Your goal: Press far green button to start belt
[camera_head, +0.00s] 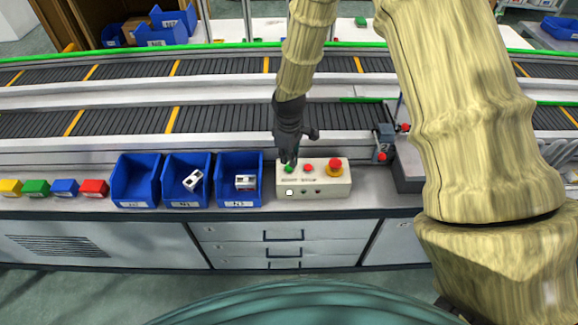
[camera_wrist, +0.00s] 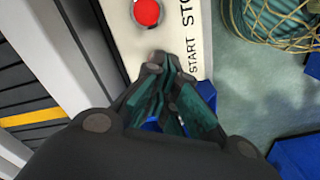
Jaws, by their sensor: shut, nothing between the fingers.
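The cream control box (camera_head: 265,0) is not used as a point here; the control box (camera_head: 325,192) stands on the bench in front of the belt. A green button (camera_head: 289,169) is at its back left, partly covered by my gripper. A red button (camera_head: 308,168) sits right of it; it also shows in the wrist view (camera_wrist: 147,12). My gripper (camera_head: 289,160) is shut and empty, pointing down over the green button. In the wrist view its fingertips (camera_wrist: 157,62) are beside the START label (camera_wrist: 194,54) and hide the green button. I cannot tell whether they touch it.
A large red knob (camera_head: 335,166) is at the box's right end. Blue bins (camera_head: 239,180) stand directly left of the box. The conveyor belt (camera_head: 110,122) runs behind.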

